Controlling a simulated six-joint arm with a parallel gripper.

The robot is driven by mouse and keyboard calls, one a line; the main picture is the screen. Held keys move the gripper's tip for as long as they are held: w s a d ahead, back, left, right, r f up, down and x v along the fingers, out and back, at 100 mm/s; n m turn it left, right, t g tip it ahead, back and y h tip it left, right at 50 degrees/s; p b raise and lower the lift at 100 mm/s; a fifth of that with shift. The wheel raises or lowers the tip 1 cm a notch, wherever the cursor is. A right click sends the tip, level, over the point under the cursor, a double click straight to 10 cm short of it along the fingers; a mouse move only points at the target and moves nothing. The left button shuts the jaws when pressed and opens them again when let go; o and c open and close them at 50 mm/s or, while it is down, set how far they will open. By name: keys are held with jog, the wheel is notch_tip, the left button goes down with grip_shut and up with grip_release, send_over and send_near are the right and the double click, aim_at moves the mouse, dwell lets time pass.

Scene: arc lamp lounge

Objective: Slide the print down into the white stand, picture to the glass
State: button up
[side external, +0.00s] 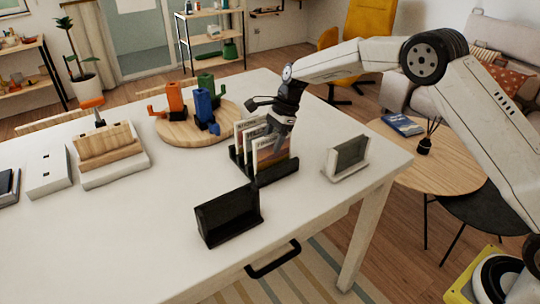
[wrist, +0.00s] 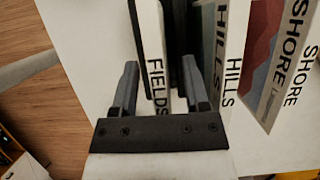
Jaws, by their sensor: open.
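Three prints stand upright in a black rack (side external: 282,178); the front one (side external: 271,156) shows its picture in the side view. In the wrist view their edges read FIELDS (wrist: 156,75), HILLS (wrist: 232,65) and SHORE (wrist: 297,75). My gripper (side external: 277,128) is at the rack, pointing down. In the wrist view my gripper (wrist: 160,80) is open, with one finger on each side of the FIELDS print; contact is not clear. The white stand (side external: 347,172), with a grey glass pane (side external: 351,154), stands right of the rack, with no print visible in it.
A black stand (side external: 228,216) is in front of the rack. A round wooden board (side external: 180,134) with orange, blue and green pieces lies behind left. A wooden block on a white base (side external: 112,160) is farther left. Table surface between the rack and white stand is clear.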

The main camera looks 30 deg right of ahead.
jog(key=shift+f, duration=0.1)
dwell(0.4)
grip_shut()
jog(key=shift+r, duration=0.9)
notch_tip(320, 180, up, 2)
jog(key=shift+s+r, duration=0.1)
jog(key=s+d+r, duration=0.1)
jog(key=s+r, duration=0.8)
jog(key=s, duration=0.4)
jog(key=shift+s+d+r, duration=0.25)
jog(key=shift+s+d, duration=0.05)
jog(key=shift+s, duration=0.05)
